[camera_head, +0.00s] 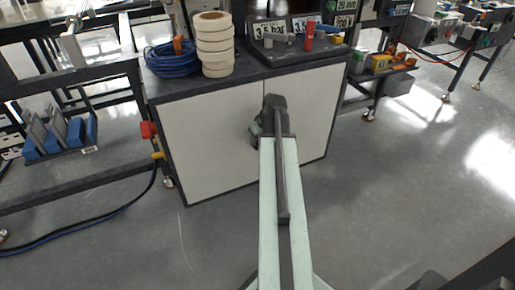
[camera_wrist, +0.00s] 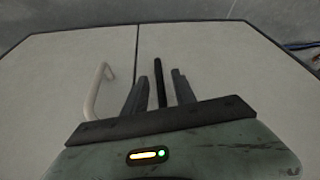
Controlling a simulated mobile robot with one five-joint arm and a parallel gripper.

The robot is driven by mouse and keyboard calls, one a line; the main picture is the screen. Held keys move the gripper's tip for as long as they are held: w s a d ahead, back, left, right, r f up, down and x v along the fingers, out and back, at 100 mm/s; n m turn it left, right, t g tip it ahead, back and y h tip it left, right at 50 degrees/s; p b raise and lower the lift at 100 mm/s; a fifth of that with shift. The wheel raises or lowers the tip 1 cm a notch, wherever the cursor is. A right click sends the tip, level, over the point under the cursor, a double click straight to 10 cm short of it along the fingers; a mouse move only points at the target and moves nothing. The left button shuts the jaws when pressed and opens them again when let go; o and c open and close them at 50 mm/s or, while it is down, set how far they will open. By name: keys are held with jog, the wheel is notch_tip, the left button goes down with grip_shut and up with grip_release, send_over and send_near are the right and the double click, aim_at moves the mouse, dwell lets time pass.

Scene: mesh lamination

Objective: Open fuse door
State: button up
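A low cabinet has two pale doors, a left door (camera_head: 215,140) and a right door (camera_head: 308,108), both shut. My gripper (camera_head: 270,110) is in front of the doors near the seam. No fuse label is visible.
On the cabinet top are a stack of tape rolls (camera_head: 215,45), a blue cable coil (camera_head: 172,60) and a dark tray (camera_head: 297,47). A red and yellow fitting (camera_head: 149,130) sits by the cabinet's left side. The floor (camera_head: 405,190) at right is clear.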

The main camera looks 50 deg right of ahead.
jog(key=shift+b+x, duration=0.3)
jog(key=shift+x, duration=0.6)
jog(key=shift+r, duration=0.1)
jog(key=shift+s, duration=0.1)
grip_shut()
dwell(0.5)
